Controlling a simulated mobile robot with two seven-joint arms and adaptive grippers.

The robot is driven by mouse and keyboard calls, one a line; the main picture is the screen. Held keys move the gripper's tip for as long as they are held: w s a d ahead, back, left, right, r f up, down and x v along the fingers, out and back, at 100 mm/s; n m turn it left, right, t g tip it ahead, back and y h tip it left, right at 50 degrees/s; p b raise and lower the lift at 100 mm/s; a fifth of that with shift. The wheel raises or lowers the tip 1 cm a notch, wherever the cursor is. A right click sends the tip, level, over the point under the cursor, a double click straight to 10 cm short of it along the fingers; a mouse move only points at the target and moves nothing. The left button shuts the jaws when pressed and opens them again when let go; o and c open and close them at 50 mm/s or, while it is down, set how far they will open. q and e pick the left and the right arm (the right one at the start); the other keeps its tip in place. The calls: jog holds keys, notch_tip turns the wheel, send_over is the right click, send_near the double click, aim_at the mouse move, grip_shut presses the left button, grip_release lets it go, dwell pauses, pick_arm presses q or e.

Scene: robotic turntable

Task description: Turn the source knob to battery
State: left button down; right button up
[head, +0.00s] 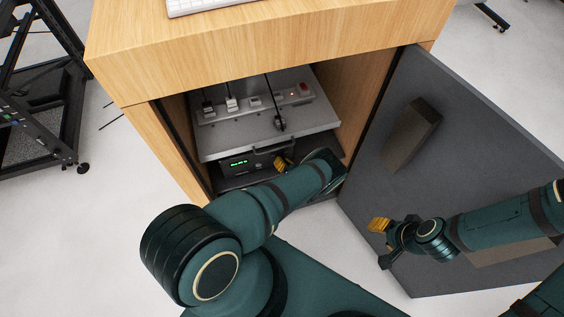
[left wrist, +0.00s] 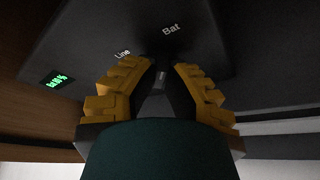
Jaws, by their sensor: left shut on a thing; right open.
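The source knob (left wrist: 160,82) is a dark knob on a black panel in the left wrist view, with "Line" printed to its upper left and "Bat" to its upper right. My left gripper (left wrist: 158,92) is shut on it, a yellow finger on each side. Which label the knob points at I cannot tell. In the head view my left gripper (head: 284,164) reaches into the cabinet at the black unit (head: 236,164) with a green readout; my arm hides the knob there. My right gripper (head: 382,238) is open and empty in front of the grey door.
The grey cabinet door (head: 460,130) stands open at the right, with a dark block (head: 412,135) on its inner face. Above the black unit is a grey shelf (head: 225,146) with a power strip and plugs. The wooden cabinet side (head: 165,140) is close on the left.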

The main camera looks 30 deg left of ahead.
dwell(0.5)
pick_arm(q)
jog(key=c, duration=1)
grip_release()
jog(key=v, duration=1.2)
jog(key=shift+w, duration=0.1)
